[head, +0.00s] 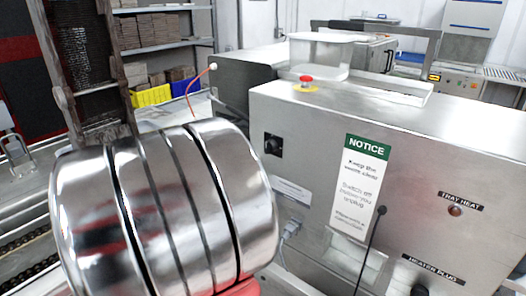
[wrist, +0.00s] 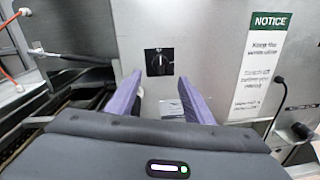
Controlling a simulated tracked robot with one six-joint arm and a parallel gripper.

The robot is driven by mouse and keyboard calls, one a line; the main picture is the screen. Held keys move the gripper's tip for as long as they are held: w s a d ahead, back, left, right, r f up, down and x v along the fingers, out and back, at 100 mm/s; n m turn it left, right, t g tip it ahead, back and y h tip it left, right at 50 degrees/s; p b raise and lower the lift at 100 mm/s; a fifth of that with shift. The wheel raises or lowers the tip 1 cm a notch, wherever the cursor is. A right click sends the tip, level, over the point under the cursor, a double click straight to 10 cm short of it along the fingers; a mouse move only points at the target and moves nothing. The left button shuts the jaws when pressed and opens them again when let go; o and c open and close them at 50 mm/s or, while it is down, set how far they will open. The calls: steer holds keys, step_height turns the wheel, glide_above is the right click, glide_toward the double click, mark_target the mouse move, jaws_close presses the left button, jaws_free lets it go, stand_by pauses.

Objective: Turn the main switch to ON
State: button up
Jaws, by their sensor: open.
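The main switch (head: 273,144) is a small black square plate with a rotary knob on the left part of the steel machine's front panel. In the wrist view the switch (wrist: 159,62) sits near the middle, with its knob roughly upright; its markings are too small to read. My gripper (wrist: 159,79) is open and empty, its two purple fingers pointing toward the panel. The switch appears between and just above the fingertips, with no visible contact. In the head view I cannot make out the gripper's fingers.
A NOTICE sign (head: 361,185) hangs right of the switch, with a black cable (head: 376,228) beside it. A plugged-in grey cord (head: 289,231) is below. A red emergency button (head: 306,79) sits on the machine's top. A conveyor (head: 28,268) runs at the left.

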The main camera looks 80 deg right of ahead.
mark_target(266, 149)
steer(key=shift+x, duration=4.3)
steer(key=shift+c, duration=0.4)
steer(key=c, duration=1)
steer(key=shift+o, duration=0.2)
